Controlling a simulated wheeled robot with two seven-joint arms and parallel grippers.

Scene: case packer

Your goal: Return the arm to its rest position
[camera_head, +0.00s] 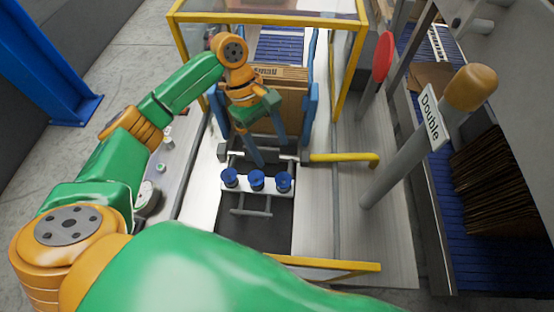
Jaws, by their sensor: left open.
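My left arm (185,85), green and orange, comes in from the left and bends over the machine. Its gripper (271,152) points down in front of a brown cardboard box (292,106) in the yellow-framed machine. Its two fingers are spread, and I see nothing held between them. The fingers overlap the front of the box in the picture; I cannot tell whether they touch it. My right gripper is not in view.
Several blue suction cups (256,180) sit on a bar below the gripper. A yellow bar (345,158) juts out at right. A post labelled "Double" (431,118), a red disc (383,57) and stacked cardboard (497,180) stand further right. Grey floor (120,50) is clear at upper left.

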